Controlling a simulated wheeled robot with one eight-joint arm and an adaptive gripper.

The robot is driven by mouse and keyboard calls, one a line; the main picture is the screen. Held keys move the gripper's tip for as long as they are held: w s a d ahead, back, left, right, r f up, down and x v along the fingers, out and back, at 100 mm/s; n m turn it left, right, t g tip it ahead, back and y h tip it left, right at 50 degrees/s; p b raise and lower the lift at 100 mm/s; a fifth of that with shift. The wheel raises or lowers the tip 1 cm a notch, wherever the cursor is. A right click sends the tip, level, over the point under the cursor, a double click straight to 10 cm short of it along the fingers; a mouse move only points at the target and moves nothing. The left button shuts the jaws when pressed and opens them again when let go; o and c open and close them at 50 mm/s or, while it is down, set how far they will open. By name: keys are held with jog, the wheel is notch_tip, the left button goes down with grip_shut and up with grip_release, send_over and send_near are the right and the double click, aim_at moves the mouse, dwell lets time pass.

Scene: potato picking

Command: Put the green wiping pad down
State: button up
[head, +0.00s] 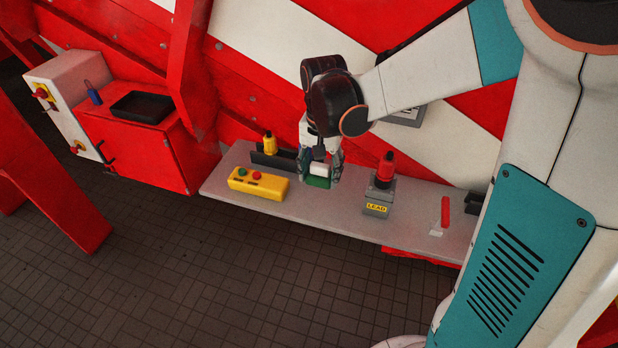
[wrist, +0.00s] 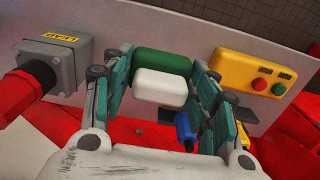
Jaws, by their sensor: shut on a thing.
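The green wiping pad (wrist: 163,62) has a green body and a white block (wrist: 160,87) on it. In the wrist view it lies between the two fingers of my gripper (wrist: 160,88), which is shut on it. In the head view my gripper (head: 320,170) points down over the grey shelf (head: 345,212), with the green of the pad (head: 317,182) low between the fingers, at or just above the shelf surface. I cannot tell whether the pad touches the shelf.
A yellow box with red and green buttons (head: 258,183) is left of my gripper. A grey box labelled LEAD (head: 378,197) with a red top is to the right. Behind left stands a yellow bottle (head: 270,143). A red lever (head: 445,212) is further right. Shelf between gripper and LEAD box is clear.

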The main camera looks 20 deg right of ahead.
aim_at(319, 207)
notch_tip(319, 207, down, 10)
jog(key=shift+f+b, duration=0.1)
jog(key=shift+b, duration=0.8)
jog(key=shift+c, duration=0.4)
jog(key=o, duration=1)
